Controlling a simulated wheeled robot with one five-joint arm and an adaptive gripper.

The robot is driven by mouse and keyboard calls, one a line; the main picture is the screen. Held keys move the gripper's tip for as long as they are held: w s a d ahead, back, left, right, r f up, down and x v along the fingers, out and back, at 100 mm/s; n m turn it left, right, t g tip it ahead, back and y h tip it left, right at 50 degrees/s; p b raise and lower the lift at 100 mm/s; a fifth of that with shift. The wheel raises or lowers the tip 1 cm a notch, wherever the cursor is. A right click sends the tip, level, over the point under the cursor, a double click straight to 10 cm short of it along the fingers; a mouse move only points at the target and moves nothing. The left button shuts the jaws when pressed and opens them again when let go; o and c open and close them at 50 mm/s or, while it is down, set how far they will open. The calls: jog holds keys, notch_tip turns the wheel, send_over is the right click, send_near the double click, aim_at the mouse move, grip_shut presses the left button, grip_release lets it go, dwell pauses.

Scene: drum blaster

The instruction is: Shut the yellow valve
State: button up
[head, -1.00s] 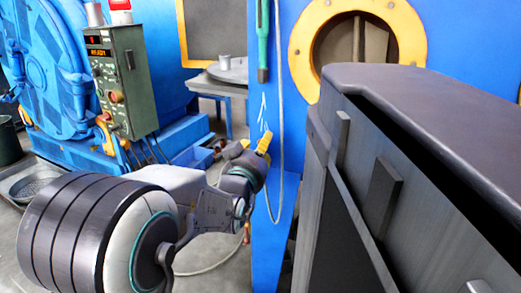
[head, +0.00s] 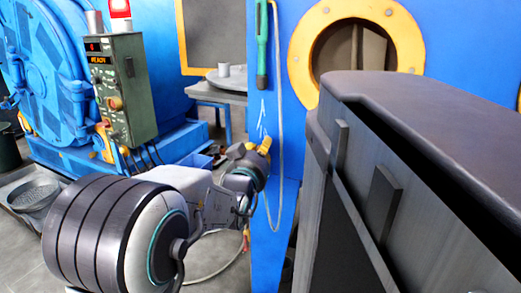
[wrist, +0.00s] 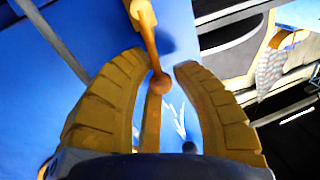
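A yellow-orange valve lever with a round ball end (wrist: 158,83) comes down from the top of the wrist view against a blue panel. My gripper (wrist: 163,62) has two curved, ribbed yellow fingers, spread apart. In the head view my gripper (head: 263,146) is at the blue panel, seen from behind; I cannot make out the valve there.
The blue panel (head: 277,60) carries a green-handled tool (head: 262,50), a hanging grey cable and a yellow-ringed round opening (head: 298,50). A large dark casing (head: 440,115) fills the right. A green control box (head: 122,85) stands left, beside blue machinery.

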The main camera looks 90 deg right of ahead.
grip_shut()
